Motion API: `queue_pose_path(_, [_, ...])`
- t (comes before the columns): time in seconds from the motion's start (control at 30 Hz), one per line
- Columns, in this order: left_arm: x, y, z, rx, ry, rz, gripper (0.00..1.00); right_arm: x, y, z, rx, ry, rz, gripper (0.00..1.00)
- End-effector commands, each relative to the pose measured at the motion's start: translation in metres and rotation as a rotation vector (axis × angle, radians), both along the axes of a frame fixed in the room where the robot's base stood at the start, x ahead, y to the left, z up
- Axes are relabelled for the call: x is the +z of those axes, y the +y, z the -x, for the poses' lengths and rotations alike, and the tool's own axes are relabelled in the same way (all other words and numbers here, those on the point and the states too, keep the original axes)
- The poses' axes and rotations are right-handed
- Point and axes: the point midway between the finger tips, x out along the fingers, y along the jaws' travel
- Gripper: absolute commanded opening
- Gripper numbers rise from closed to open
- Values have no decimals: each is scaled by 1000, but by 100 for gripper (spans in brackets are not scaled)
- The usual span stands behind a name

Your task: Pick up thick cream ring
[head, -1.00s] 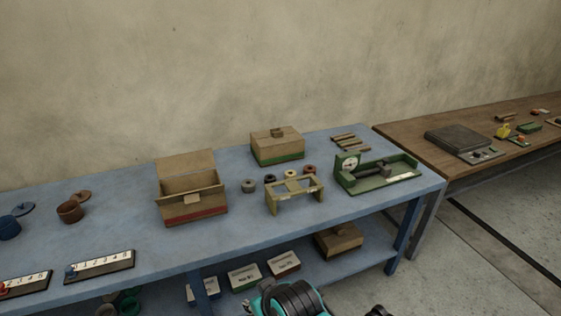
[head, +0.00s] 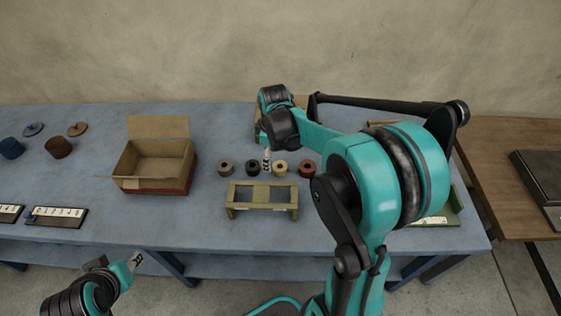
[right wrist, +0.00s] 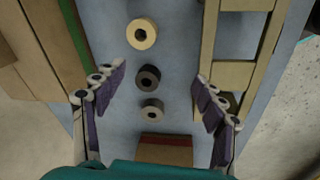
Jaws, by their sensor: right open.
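The thick cream ring (head: 280,168) lies on the blue bench, in a row of rings behind the olive stand. It also shows in the right wrist view (right wrist: 141,34), flat with its dark hole facing up, near the top and beyond the fingertips. My right gripper (right wrist: 160,78) is open and empty above the row, its fingers either side of the dark ring (right wrist: 148,77). In the head view, my right gripper (head: 266,160) hangs just left of the cream ring. My left gripper (head: 136,260) is low at the front left, too small to tell its jaws.
A grey ring (head: 226,167) and a red-brown ring (head: 306,168) share the row. The olive stand (head: 262,197) is close in front. An open cardboard box (head: 152,176) stands left. A lidded box with a green band (right wrist: 35,50) borders the row behind.

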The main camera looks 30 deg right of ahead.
Motion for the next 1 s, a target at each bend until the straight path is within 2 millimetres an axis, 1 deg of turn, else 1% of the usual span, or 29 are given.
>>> queue_pose_path(0.03, [11, 0, 0, 0, 0, 0, 40, -5, -12, -12, 43, 32, 1, 71])
queue_pose_path(0.1, [17, 0, 0, 0, 0, 0, 40, -18, -24, -21, 109, 74, 0, 71])
queue_pose_path(0.2, [22, 0, 0, 0, 0, 0, 40, -33, -36, -29, 181, 117, -6, 71])
queue_pose_path(0.3, [25, 0, 0, 0, 0, 0, 40, -44, -44, -32, 225, 142, -12, 71])
queue_pose_path(0.53, [17, 0, 0, 0, 0, 0, 40, -71, -47, -34, 250, 154, -16, 71])
queue_pose_path(0.73, [9, 0, 0, 0, 0, 0, 40, -90, -47, -33, 248, 154, -15, 71])
queue_pose_path(0.9, [-4, 0, 0, 0, 0, 0, 40, -117, -49, -33, 248, 153, -14, 71])
queue_pose_path(1.0, [-7, 0, 0, 0, 0, 0, 40, -128, -49, -33, 248, 153, -14, 71])
